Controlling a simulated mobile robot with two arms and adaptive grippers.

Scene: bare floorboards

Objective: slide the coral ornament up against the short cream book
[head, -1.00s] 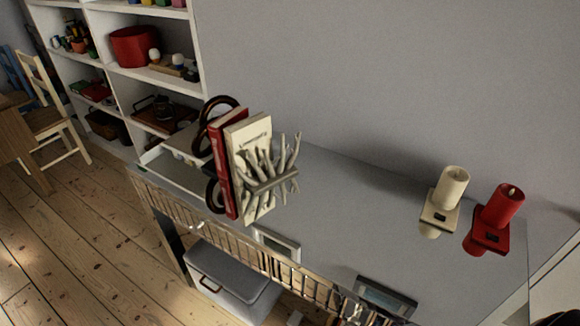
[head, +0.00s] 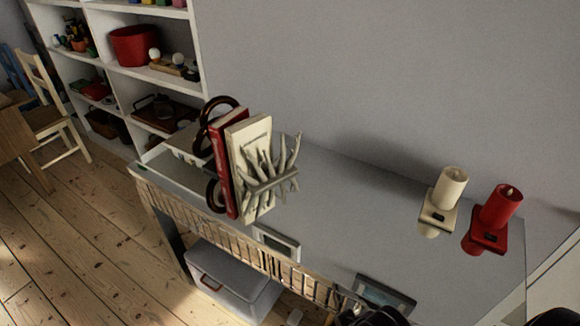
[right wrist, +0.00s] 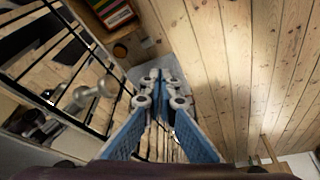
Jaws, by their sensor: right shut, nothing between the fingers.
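The coral ornament (head: 272,183), pale grey with several branching arms, stands on the grey shelf top. It is right beside the short cream book (head: 258,130) and overlaps it from this angle; I cannot tell whether they touch. The cream book stands upright against a taller red book (head: 225,160). My right gripper (right wrist: 158,78) is shut and empty in the right wrist view, its blue-padded fingers together, pointing over floorboards. In the head view only a dark part of my right arm shows at the bottom edge, well away from the coral. My left gripper is not in view.
A dark ring-shaped bookend (head: 212,112) stands left of the books. A cream candle (head: 452,185) and a red candle (head: 501,206) stand at the right. Small framed screens (head: 277,241) lie along the front edge. The shelf's middle is clear.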

